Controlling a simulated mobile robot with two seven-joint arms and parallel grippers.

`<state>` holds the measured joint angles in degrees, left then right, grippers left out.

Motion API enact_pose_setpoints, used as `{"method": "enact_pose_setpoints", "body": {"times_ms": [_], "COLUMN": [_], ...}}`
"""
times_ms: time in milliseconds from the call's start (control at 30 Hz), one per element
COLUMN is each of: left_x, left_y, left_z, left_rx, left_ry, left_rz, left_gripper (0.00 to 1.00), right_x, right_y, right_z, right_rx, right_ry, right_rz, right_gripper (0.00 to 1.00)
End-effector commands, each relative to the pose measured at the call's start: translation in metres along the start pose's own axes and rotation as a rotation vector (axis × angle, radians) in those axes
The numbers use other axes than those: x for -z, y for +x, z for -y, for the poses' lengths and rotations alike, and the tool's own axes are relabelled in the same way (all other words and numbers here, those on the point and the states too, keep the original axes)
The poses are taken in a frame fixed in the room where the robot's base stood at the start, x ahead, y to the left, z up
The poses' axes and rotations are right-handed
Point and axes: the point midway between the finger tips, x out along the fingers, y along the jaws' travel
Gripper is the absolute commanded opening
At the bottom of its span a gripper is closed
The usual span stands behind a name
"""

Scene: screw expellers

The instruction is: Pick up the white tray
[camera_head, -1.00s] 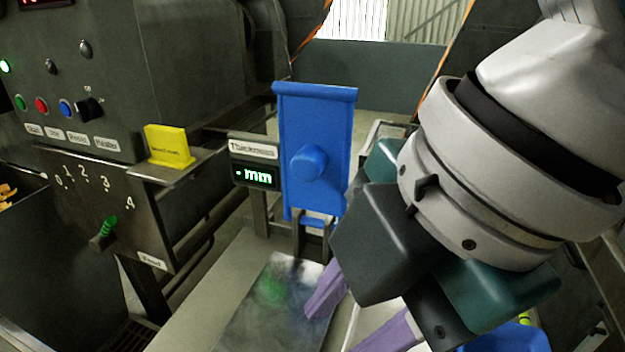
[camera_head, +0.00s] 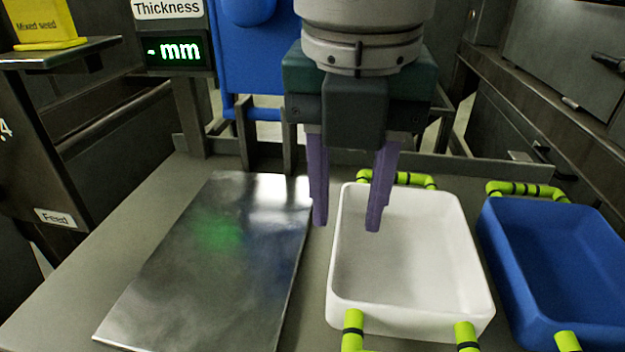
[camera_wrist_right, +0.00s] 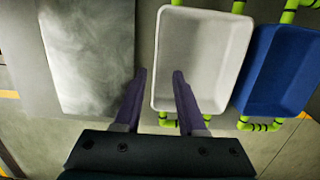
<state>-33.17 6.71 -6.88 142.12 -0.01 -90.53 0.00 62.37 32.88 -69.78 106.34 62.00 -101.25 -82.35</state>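The white tray (camera_head: 410,265) stands empty on the grey table, with yellow-green handles at its near and far ends. It also shows in the right wrist view (camera_wrist_right: 203,50). My right gripper (camera_head: 346,226) is open and points down, with purple fingers. In the head view one finger is left of the tray's left wall and the other appears over the tray's inside. In the right wrist view (camera_wrist_right: 160,75) the fingers likewise lie on either side of that wall. I cannot tell how high the fingertips are above the rim. My left gripper is not in view.
A blue tray (camera_head: 560,265) with similar handles stands close to the right of the white one. A shiny metal plate (camera_head: 215,260) lies to the left. A blue panel and a thickness display (camera_head: 178,53) stand behind.

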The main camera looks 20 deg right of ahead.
Motion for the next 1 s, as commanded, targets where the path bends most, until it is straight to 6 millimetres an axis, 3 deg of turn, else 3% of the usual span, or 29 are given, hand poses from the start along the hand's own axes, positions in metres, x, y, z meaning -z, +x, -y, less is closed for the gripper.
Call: {"method": "enact_pose_setpoints", "body": {"times_ms": [300,567,900,1000], "left_x": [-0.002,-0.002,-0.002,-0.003], "left_y": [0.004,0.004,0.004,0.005], "left_z": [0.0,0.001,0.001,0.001], "left_rx": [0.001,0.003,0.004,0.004], "left_ry": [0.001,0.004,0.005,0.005], "left_rz": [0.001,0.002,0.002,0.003], "left_gripper": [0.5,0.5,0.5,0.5], "right_x": [-0.004,-0.004,-0.004,-0.004], "right_y": [0.045,0.048,0.048,0.048], "right_z": [-0.006,-0.006,-0.006,-0.006], "right_rx": [0.0,-0.001,-0.001,-0.001], "right_ry": [0.0,-0.001,-0.001,-0.001], "right_rz": [0.001,0.001,0.002,0.002], "right_gripper": [0.4,0.4,0.03,0.0]}}
